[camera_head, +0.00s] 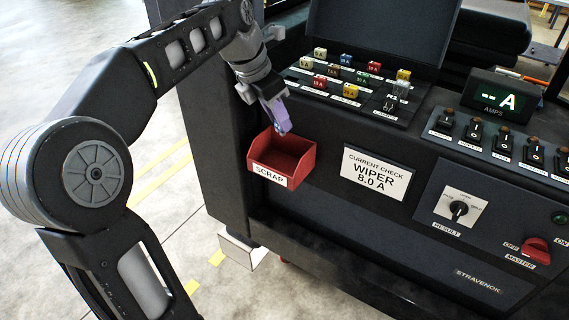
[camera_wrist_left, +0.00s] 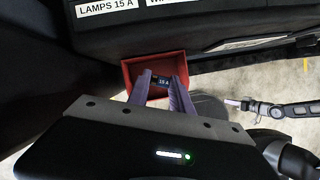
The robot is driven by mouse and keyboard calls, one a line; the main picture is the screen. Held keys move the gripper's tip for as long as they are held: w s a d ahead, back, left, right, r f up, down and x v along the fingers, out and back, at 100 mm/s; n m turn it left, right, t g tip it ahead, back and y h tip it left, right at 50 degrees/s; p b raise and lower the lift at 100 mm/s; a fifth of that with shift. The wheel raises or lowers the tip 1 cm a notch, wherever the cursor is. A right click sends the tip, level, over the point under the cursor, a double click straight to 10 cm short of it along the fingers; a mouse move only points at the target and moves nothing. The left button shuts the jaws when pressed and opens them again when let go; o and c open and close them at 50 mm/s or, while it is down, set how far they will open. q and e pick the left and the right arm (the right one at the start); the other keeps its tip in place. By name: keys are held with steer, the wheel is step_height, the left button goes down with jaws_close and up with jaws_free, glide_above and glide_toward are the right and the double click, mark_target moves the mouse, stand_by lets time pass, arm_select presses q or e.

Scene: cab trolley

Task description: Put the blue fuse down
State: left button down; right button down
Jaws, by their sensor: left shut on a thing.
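My left gripper (camera_head: 283,127) is above the open red bin (camera_head: 264,163) marked SCRAP on the front of the dark trolley, with its purple fingers pointing down. In the left wrist view, the left gripper (camera_wrist_left: 160,86) is shut on a small dark fuse (camera_wrist_left: 163,81) marked 15 A, the blue fuse. The fuse is between the fingertips, with the red bin (camera_wrist_left: 128,74) behind it. Whether the fuse touches the bin cannot be told. In the head view, the fingers mostly hide the fuse. My right gripper is not seen in the head view.
A tray of several coloured fuses (camera_head: 345,60) with labels lies behind the bin. A WIPER 8.0 A card (camera_head: 377,174) is right of the bin. An amps display (camera_head: 500,98), several switches (camera_head: 504,136), a result knob (camera_head: 459,209) and a red master switch (camera_head: 536,246) are further right.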

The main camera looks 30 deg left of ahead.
arm_select(q)
steer(key=shift+f, duration=0.1)
steer(key=shift+w+f, duration=0.1)
steer(key=shift+f, duration=3)
steer(key=shift+f+b, duration=0.35)
steer(key=shift+f, duration=1.55)
steer(key=c, duration=1.1)
jaws_free()
steer(key=shift+c, duration=0.2)
steer(key=v, duration=1.2)
steer(key=shift+p, duration=0.3)
